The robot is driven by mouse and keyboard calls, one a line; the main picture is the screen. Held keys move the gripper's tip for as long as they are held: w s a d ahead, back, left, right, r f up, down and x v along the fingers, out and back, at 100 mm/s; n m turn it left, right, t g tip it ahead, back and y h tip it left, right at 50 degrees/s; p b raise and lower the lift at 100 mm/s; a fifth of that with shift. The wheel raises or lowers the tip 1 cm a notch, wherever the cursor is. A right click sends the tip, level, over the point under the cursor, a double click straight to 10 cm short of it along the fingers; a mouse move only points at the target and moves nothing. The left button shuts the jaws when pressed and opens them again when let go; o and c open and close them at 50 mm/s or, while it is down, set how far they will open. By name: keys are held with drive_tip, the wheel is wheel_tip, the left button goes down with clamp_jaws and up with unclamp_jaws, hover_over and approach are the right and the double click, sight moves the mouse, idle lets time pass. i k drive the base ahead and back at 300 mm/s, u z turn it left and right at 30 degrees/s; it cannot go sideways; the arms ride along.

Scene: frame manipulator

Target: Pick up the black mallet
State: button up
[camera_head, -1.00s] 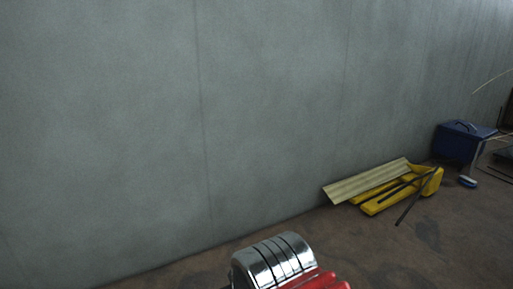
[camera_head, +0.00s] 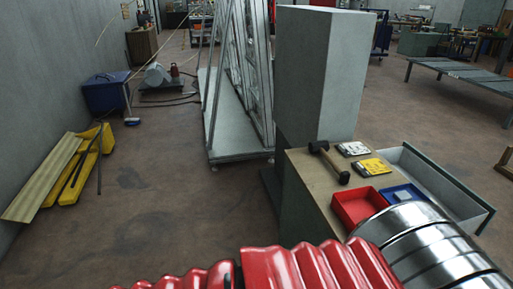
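The black mallet (camera_head: 330,162) lies on top of a wooden-topped cabinet (camera_head: 300,172), at centre right in the head view. Its dark head is at the lower right end or upper left end; both ends look thick and I cannot tell which. It lies at a slant, apart from the red tray below it. Red and chrome parts of my own body fill the bottom of the view. My gripper is not in view.
On the cabinet are a red tray (camera_head: 357,205), a blue tray (camera_head: 402,194), a white packet (camera_head: 352,149) and a yellow packet (camera_head: 370,168). A grey column (camera_head: 310,80) stands behind. A yellow pallet jack (camera_head: 88,165) lies left. The middle floor (camera_head: 170,200) is clear.

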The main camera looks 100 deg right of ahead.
sight(322, 146)
drive_tip(key=z, duration=3.1)
drive_tip(key=i, duration=1.65)
drive_tip(key=z, duration=0.05)
